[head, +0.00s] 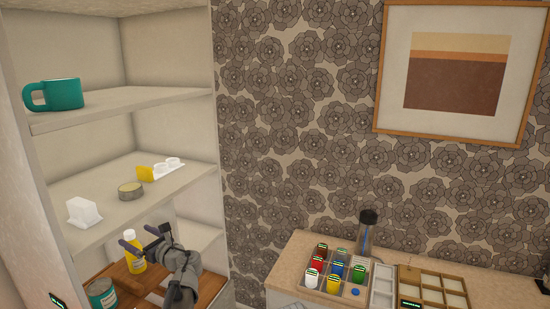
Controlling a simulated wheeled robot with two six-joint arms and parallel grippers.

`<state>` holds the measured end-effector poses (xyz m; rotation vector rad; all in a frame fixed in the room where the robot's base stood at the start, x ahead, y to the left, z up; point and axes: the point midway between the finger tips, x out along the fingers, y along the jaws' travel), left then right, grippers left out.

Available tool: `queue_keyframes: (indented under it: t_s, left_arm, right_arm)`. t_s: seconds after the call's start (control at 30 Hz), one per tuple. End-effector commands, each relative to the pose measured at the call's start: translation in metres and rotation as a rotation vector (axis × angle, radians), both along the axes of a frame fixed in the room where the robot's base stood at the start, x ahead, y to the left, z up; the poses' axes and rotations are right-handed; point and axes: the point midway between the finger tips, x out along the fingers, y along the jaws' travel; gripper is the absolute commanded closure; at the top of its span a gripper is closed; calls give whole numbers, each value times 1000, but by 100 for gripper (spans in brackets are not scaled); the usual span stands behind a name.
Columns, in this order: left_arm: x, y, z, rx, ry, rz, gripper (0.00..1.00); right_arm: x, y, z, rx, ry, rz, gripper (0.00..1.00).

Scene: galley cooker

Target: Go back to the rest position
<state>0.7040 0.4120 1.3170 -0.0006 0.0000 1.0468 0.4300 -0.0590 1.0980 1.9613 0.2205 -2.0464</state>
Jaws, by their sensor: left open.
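My left gripper (140,243) is in the lower left of the head view, in front of the shelf unit (170,200). Its two dark fingers are apart, with nothing seen held between them. A yellow bottle with a white cap (134,252) stands just behind the fingers, on a wooden surface (205,286) low in the unit. The gripper covers part of the bottle, so I cannot tell whether they touch. A teal and cream can (101,294) stands to the left of it. My right gripper is out of view.
Shelves above hold a teal mug (55,94), a flat tin (131,191), a white object (82,212) and a white-and-yellow item (158,170). On the right, a counter (299,256) carries a compartment tray of colored cups (318,297), a wooden organizer (432,287) and a dark-topped bottle (367,230).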

Motion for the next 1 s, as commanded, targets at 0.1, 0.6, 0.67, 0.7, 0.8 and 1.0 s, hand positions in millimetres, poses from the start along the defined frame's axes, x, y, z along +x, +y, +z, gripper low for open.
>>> queue_keyframes:
  t_s: [0.1, 0.6, 0.67, 0.7, 0.8, 1.0]
  left_arm:
    - [-11, -24, -2, 0, 0, -4, 3]
    - [-47, -111, -2, 0, 0, -3, 3]
    - [-51, -121, -2, 0, 0, -4, 3]
    - [-53, -127, -2, 0, 0, -3, 3]
    - [-59, -141, -2, 0, 0, -2, 3]
    - [-67, -159, -2, 0, 0, -1, 3]
  right_arm:
    - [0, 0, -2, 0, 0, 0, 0]
    - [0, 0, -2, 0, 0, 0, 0]
    - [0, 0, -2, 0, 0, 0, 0]
    - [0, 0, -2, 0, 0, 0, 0]
    - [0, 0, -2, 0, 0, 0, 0]
    - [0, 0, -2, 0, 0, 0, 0]
